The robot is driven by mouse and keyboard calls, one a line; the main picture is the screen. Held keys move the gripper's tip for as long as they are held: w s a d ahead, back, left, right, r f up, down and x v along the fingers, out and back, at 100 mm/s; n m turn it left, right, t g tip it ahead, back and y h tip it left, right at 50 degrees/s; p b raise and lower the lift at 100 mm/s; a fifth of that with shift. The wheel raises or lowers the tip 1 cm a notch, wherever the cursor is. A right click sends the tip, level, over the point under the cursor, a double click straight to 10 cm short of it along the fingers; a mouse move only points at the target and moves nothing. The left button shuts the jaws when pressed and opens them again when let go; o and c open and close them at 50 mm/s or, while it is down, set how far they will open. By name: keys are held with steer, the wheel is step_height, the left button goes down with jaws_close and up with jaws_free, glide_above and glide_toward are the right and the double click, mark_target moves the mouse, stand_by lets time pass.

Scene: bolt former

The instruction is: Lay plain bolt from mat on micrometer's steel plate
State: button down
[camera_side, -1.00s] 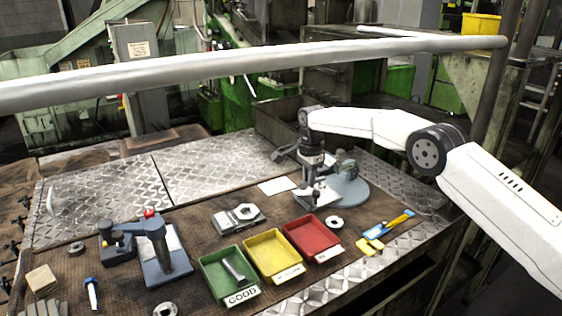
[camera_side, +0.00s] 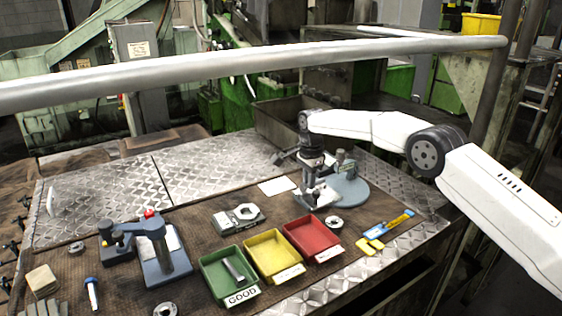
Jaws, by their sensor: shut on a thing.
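My gripper (camera_side: 316,201) points down just left of a round blue-grey base (camera_side: 350,190) with a post on it. It is shut on the plain bolt, which is too small and too covered by the fingers to make out clearly. A blue-grey bench device with a red knob (camera_side: 160,250) stands at the left, with a pale plate beside its post. I cannot tell for sure which device is the micrometer. The brown mat (camera_side: 205,235) lies under the tools. Another bolt (camera_side: 233,269) lies in the green tray (camera_side: 212,285).
Yellow (camera_side: 262,272) and red (camera_side: 298,234) trays stand right of the green one. A ring (camera_side: 333,222) and a blue-yellow tool (camera_side: 385,230) lie at the right. A rail crosses above.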

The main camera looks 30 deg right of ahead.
steer(key=shift+f, duration=0.4)
stand_by(0.3)
steer(key=c, duration=0.5)
jaws_free()
steer(key=shift+c, duration=0.2)
steer(key=shift+r, duration=3.95)
steer(key=shift+s, duration=0.1)
